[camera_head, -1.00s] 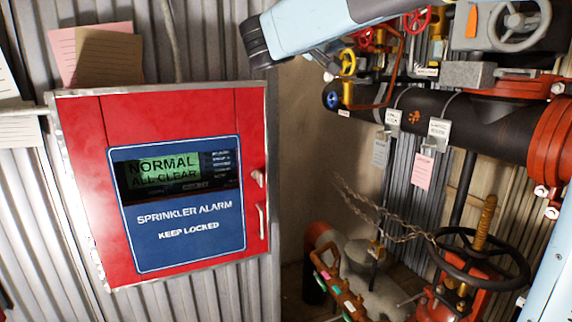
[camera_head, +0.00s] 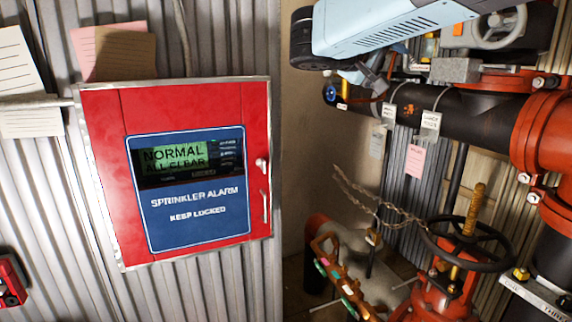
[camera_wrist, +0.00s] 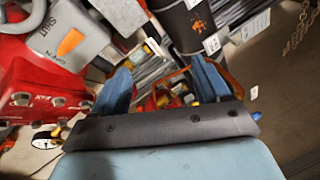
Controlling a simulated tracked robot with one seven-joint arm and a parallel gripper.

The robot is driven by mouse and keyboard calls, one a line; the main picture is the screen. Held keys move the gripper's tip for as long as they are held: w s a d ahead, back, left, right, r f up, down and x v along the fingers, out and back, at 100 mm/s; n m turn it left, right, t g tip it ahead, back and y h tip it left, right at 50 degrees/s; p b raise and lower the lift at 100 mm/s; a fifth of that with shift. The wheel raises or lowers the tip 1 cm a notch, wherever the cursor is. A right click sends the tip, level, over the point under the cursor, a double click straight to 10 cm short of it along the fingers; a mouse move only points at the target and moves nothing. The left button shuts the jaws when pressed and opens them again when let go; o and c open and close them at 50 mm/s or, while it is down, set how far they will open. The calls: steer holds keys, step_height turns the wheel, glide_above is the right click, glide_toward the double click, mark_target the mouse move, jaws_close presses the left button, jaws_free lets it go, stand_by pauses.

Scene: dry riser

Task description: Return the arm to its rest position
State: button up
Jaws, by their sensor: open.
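My arm (camera_head: 390,22) shows as a pale blue link across the top right of the head view, with a dark rounded joint at its left end. It passes in front of the upper pipework. My gripper (camera_wrist: 163,84) shows in the wrist view as two blue fingers set well apart, with nothing held between them. Red and yellow fittings show behind the gap between the fingers. In the head view I cannot make out the fingertips clearly; grey parts below the arm hide some fittings.
A red sprinkler alarm panel (camera_head: 103,150) reads NORMAL ALL CLEAR on the left wall. A black pipe (camera_head: 460,115) with hanging tags runs just below my arm. A black handwheel (camera_head: 505,257) and a chain (camera_head: 375,203) are lower right. Bare wall (camera_head: 300,130) lies between panel and pipes.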

steer(key=s+d+f+g+y, duration=0.2)
steer(key=s+d+f+y, duration=0.1)
steer(key=s+f, duration=0.35)
steer(key=s+d+f+g+y, duration=0.25)
steer(key=s+f, duration=0.25)
steer(key=f, duration=0.3)
steer(key=s+a+f+m+y, duration=0.2)
steer(key=s+a+f+y, duration=0.1)
steer(key=s+f+y, duration=0.4)
step_height(320, 180, down, 3)
steer(key=shift+s+r+t, duration=0.2)
steer(key=shift+s+t, duration=0.15)
steer(key=shift+s, duration=0.65)
steer(key=shift+d+y, duration=0.1)
steer(key=shift+y, duration=0.15)
